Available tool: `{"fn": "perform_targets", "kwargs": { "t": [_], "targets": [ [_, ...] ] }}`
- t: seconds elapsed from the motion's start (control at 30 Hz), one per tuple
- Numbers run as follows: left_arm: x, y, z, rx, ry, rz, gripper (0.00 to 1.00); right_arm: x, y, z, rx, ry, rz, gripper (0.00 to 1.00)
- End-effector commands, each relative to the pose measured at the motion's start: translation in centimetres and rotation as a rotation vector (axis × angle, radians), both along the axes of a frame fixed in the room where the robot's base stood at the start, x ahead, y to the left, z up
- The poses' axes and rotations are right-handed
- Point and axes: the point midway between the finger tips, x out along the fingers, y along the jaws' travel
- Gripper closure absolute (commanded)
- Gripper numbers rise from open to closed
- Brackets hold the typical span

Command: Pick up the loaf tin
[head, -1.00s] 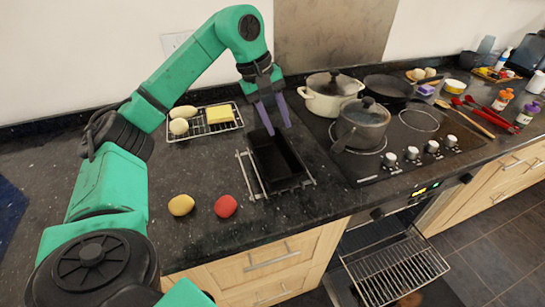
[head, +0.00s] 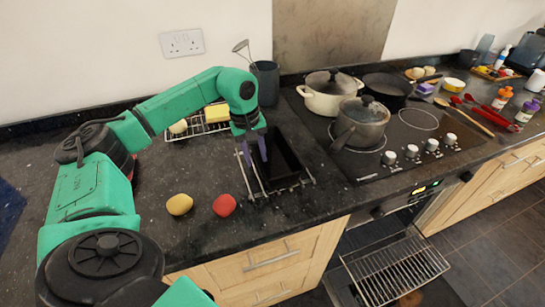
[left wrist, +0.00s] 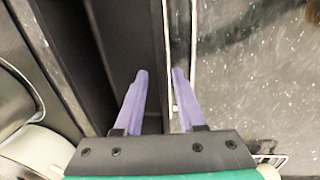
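The black loaf tin (head: 285,160) is a long, deep, empty-looking pan standing on a wire rack (head: 312,178) on the dark counter, left of the hob. My left gripper (head: 255,165) points down at the tin's left long side, with its two purple fingers apart. In the left wrist view, the gap between the fingertips (left wrist: 160,76) lies over the tin's side wall. One finger is on the tin's inner side and the other is outside, by the rack wire. The tin (left wrist: 125,45) fills the middle left there. My right gripper is not in view.
A yellow lemon-like item (head: 179,204) and a red one (head: 224,205) lie in front. A grey utensil pot (head: 266,83) stands behind. A saucepan (head: 362,122) and a cream pot (head: 327,100) stand on the hob to the right. An oven rack (head: 395,268) juts out below.

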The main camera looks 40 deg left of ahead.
Motion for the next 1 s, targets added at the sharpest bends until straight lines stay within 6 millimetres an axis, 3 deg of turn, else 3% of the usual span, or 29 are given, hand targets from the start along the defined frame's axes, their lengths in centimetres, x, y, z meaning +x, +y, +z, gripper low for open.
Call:
{"fn": "perform_targets", "kwargs": {
  "t": [0.1, 0.13, 0.2, 0.23, 1.0],
  "targets": [
    [0.01, 0.00, -0.01, 0.000, 0.000, 0.000, 0.61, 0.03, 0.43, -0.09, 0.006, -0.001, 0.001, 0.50],
    [0.01, -0.01, 0.00, 0.000, 0.000, 0.000, 0.69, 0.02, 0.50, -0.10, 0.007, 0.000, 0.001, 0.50],
    [0.02, -0.01, 0.01, 0.000, 0.000, 0.000, 0.96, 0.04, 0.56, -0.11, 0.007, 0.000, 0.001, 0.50],
    [0.02, -0.01, 0.01, 0.000, 0.000, 0.000, 1.00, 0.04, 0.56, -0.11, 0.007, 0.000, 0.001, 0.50],
    [0.03, -0.02, 0.10, -0.001, -0.001, 0.000, 1.00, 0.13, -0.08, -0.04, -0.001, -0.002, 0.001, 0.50]
  ]
}}
